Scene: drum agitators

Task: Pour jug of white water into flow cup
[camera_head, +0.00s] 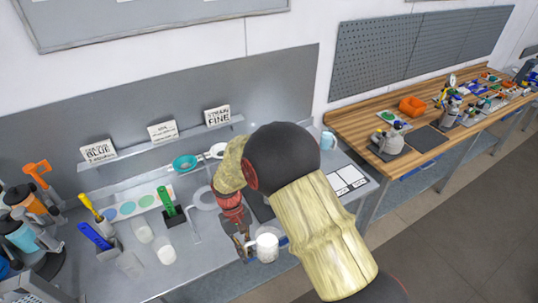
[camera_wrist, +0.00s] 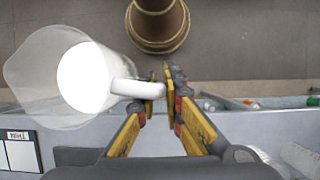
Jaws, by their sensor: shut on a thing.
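A clear jug (camera_head: 267,246) with white liquid hangs near the bench's front edge in the head view. In the wrist view the jug (camera_wrist: 38,75) fills the left side, its white liquid (camera_wrist: 88,78) seen from above. My gripper (camera_head: 243,240) is shut on the jug's handle; the wrist view shows the fingers (camera_wrist: 160,92) closing on the handle (camera_wrist: 140,89). I cannot tell which vessel is the flow cup. A grey ring-shaped piece (camera_head: 204,198) lies on the bench left of my gripper, with a teal strainer (camera_head: 185,162) and a white one (camera_head: 217,151) behind.
Clear beakers (camera_head: 141,230) stand left on the grey bench, near a green-handled tool (camera_head: 167,201) and a blue-handled one (camera_head: 95,236). Signs (camera_head: 217,116) stand on the back shelf. A pale blue mug (camera_head: 328,140) is behind my arm. A wooden bench (camera_head: 357,125) stands right.

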